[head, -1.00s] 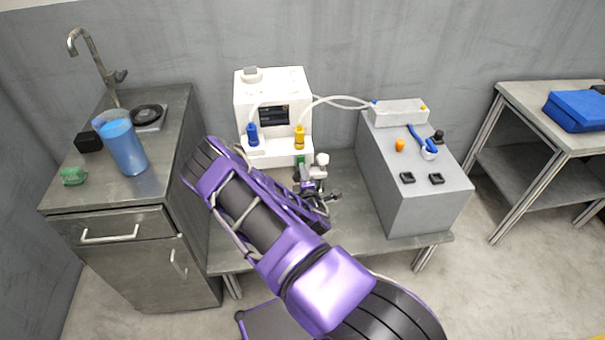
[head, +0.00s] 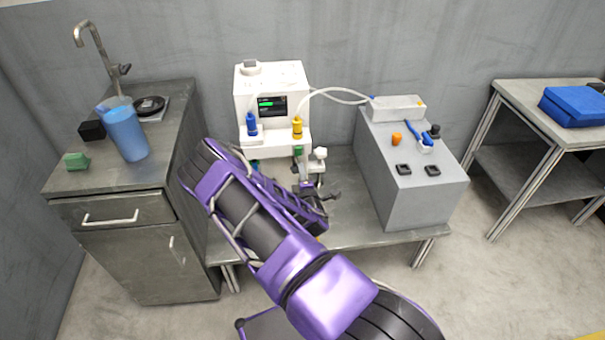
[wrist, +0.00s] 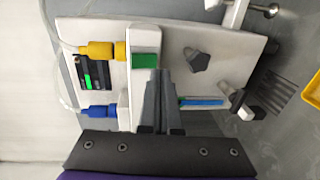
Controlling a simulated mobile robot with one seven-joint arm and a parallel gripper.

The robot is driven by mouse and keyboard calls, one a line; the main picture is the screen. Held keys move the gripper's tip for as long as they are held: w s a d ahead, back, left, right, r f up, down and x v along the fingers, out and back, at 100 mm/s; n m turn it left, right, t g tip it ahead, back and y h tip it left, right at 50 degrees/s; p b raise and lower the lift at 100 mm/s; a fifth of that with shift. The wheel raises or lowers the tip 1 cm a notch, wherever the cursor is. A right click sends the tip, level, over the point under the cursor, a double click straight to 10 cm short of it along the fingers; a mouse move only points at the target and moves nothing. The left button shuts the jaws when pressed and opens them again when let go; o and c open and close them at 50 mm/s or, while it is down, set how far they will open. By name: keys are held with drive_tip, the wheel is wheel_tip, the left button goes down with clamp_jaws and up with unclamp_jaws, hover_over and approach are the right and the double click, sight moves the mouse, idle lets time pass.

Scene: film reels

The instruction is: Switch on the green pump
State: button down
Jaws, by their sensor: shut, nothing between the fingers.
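A white pump machine (head: 271,91) stands on the low grey bench. Its small dark screen (head: 272,105) shows a lit green bar, also visible in the wrist view (wrist: 87,80). A yellow connector (head: 297,128) and a blue connector (head: 252,125) sit on its front. A green block (wrist: 145,61) lies beside the yellow connector in the wrist view, and a blue strip (wrist: 203,102) is further right. My gripper (wrist: 161,74) is shut and empty, with its tips close to the green block. I cannot tell whether they touch. In the head view my arm hides the gripper's tips.
A grey box (head: 415,195) with small parts is right of the machine. A blue cup (head: 127,135) and green block (head: 76,161) are on the left cabinet. A clear tube (head: 335,92) spans machine and box.

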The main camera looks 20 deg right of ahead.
drive_tip(key=s+a+f, duration=0.1)
drive_tip(key=s+a, duration=0.1)
drive_tip(key=s, duration=0.7)
drive_tip(key=shift+s+a+f, duration=0.25)
drive_tip(key=shift+a+f, duration=0.15)
